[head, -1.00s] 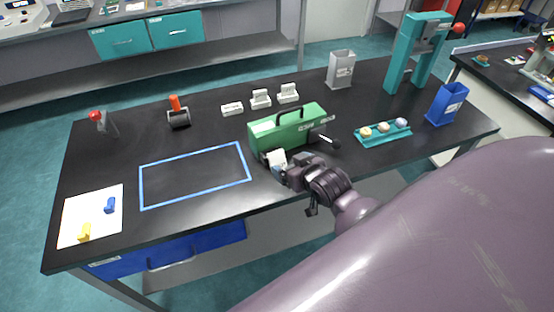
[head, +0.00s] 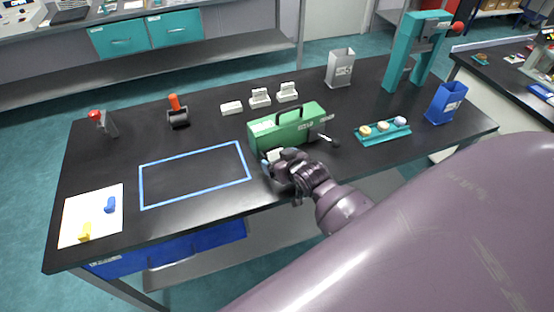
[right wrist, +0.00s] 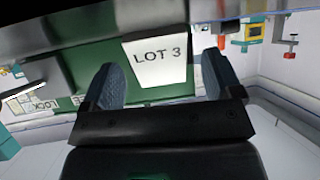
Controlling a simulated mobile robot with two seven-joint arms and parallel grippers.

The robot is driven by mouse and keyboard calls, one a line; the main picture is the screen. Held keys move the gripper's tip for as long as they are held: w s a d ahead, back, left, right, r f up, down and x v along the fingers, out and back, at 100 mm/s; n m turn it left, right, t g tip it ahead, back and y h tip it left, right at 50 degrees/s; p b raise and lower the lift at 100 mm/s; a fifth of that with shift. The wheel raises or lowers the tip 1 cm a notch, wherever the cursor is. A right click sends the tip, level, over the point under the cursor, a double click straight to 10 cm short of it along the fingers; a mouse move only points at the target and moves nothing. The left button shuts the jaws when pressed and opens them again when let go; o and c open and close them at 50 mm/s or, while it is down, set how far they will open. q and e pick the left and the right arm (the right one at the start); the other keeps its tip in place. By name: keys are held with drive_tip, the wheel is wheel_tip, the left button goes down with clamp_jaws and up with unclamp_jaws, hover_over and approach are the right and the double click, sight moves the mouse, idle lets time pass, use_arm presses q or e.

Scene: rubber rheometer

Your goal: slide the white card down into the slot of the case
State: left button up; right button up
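The green case (head: 290,128) with a black handle stands on the black table, and its green face also shows in the right wrist view (right wrist: 72,62). The white card (right wrist: 157,66), marked LOT 3, is upright against the case's near side. Only a small part of the card (head: 273,155) shows in the head view. My right gripper (right wrist: 161,72) is open, with its two fingers on either side of the card and a clear gap at the right finger. The slot is hidden, and I cannot tell how deep the card sits. My left gripper is not in view.
White blocks (head: 260,97) stand behind the case. A lever with a dark knob (head: 336,143) sticks out at its right, and a teal tray (head: 383,132) lies beyond. A blue-outlined area (head: 195,175) at the left is empty. A white sheet (head: 90,217) holds two small pieces.

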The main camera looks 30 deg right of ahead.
drive_tip(key=c, duration=1.1)
